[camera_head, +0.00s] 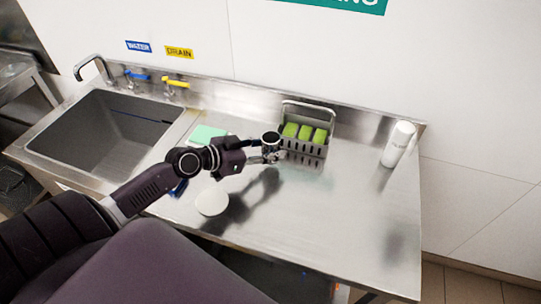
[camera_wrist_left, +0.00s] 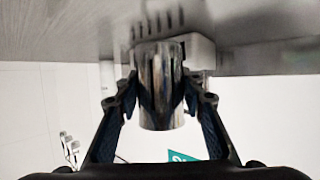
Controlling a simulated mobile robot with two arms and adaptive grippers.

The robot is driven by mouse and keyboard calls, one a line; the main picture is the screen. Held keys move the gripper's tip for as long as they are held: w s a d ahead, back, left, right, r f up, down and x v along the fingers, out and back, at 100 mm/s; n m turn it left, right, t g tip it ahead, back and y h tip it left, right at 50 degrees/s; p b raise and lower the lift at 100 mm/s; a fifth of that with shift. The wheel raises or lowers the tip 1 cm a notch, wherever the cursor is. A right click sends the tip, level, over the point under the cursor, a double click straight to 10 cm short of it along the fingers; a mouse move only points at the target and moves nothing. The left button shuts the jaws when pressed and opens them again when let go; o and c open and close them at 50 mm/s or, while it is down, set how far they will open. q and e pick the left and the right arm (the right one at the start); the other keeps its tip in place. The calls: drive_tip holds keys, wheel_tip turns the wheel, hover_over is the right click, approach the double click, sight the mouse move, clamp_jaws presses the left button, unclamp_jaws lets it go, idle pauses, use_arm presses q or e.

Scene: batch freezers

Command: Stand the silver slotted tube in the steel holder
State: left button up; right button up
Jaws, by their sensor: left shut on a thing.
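The silver slotted tube (camera_head: 270,143) is held by my left gripper (camera_head: 264,154) in the head view, roughly upright with its dark round top end showing. In the left wrist view the shiny tube (camera_wrist_left: 160,88) sits between the two fingers of my left gripper (camera_wrist_left: 160,100). The steel holder (camera_head: 306,148), a grey slotted caddy with a raised handle, stands on the counter just right of the tube. Three green blocks (camera_head: 306,132) sit in it. The tube's lower end is hidden by the gripper in the head view. My right gripper is not in view.
The steel counter (camera_head: 350,215) is clear in front and right of the holder. A white bottle (camera_head: 397,144) stands at right. A white round item (camera_head: 211,200) and a mint-green pad (camera_head: 206,135) lie left. A sink (camera_head: 110,130) is further left; the wall is behind.

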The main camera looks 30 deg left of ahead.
use_arm(q)
drive_tip(key=shift+f, duration=1.65)
drive_tip(key=shift+f+b, duration=0.1)
drive_tip(key=shift+b, duration=0.25)
drive_tip(key=o, duration=1.2)
